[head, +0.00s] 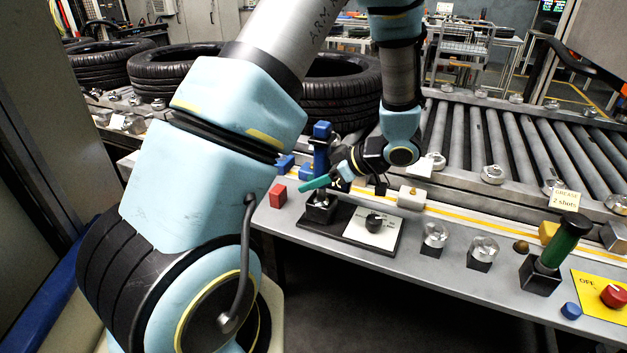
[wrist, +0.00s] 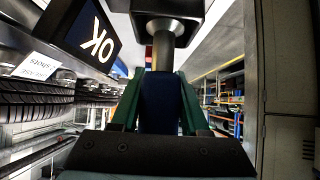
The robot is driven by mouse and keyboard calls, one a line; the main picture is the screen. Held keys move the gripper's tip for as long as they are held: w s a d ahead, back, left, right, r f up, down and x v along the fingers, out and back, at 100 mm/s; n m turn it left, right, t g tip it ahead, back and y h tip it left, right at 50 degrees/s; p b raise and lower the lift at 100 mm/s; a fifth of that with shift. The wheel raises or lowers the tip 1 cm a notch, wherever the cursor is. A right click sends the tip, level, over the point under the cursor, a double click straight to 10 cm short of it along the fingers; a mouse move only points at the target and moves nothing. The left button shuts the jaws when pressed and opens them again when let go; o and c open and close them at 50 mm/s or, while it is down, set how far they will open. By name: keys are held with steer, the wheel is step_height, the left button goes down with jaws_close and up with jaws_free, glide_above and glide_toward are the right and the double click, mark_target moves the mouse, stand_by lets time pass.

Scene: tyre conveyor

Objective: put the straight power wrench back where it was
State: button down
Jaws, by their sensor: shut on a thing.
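The straight power wrench (head: 321,150) is blue and stands about upright above a black holder (head: 320,210) at the near edge of the conveyor bench. My gripper (head: 322,182), with green fingers, reaches it from the right and is shut on its body. In the wrist view the wrench's dark blue body (wrist: 160,105) sits between both green fingers of my gripper (wrist: 158,95). A grey shaft runs from the body to a black block at the top. I cannot tell whether the wrench is seated in the holder or just above it.
A red block (head: 278,195) is to the left. A green-handled tool (head: 565,240) stands in another black holder far right. Tyres (head: 340,92) lie behind. A dark OK sign (wrist: 88,35) shows in the wrist view.

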steer(key=shift+f, duration=0.35)
steer(key=shift+c, duration=1.6)
jaws_free()
steer(key=shift+f, duration=0.15)
